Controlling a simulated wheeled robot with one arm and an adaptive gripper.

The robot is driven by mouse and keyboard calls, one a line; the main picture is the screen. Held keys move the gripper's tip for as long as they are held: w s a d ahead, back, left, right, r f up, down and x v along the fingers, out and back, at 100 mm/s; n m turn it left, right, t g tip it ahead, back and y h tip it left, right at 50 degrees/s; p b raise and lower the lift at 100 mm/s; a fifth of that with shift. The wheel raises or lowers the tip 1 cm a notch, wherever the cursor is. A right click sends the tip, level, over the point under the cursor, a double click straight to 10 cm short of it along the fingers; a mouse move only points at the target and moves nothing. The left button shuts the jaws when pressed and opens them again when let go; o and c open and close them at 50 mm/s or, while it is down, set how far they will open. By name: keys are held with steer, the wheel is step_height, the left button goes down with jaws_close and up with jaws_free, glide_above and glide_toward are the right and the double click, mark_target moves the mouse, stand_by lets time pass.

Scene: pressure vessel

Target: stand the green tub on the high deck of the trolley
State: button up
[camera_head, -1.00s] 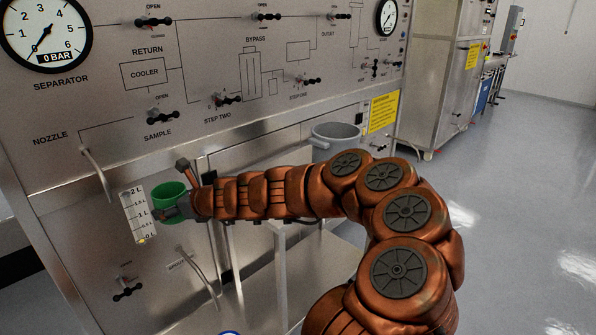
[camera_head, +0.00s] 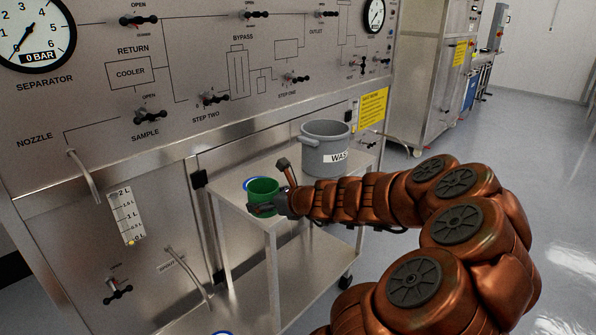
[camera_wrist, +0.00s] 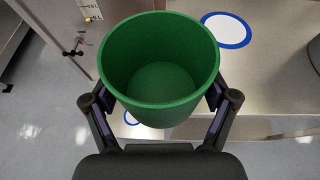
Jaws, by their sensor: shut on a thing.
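The green tub (camera_head: 262,196) is upright in my gripper (camera_head: 280,204), at the near left corner of the trolley's high deck (camera_head: 238,187). In the wrist view the tub (camera_wrist: 160,62) sits between both fingers (camera_wrist: 160,100) and looks empty inside. My gripper is shut on it. A white disc with a blue rim (camera_wrist: 227,30) lies on the high deck just beyond the tub; in the head view the tub hides most of it. I cannot tell whether the tub's base touches the deck.
A grey pot with a waste label (camera_head: 326,150) stands at the back of the high deck. The steel panel with valves (camera_head: 100,95) and a nozzle (camera_head: 84,178) stands behind on the left. Open floor lies to the right.

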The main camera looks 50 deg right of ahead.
steer(key=s+d, duration=0.3)
steer(key=s, duration=0.1)
steer(key=shift+m+h, duration=0.4)
steer(key=w+d, duration=0.3)
steer(key=w+d+f, duration=0.1)
steer(key=w+d, duration=0.2)
steer(key=w, duration=0.1)
steer(key=w+d+f, duration=0.1)
steer(key=w+d, duration=0.2)
steer(key=w, duration=0.1)
steer(key=shift+w+d+p, duration=0.25)
steer(key=shift+d+p, duration=0.15)
steer(key=shift+w+d, duration=0.3)
steer(key=shift+w, duration=0.1)
steer(key=shift+f, duration=1.75)
steer(key=shift+f+b, duration=0.15)
steer(key=shift+b, duration=0.15)
steer(key=o, duration=1.6)
steer(key=shift+o, duration=0.2)
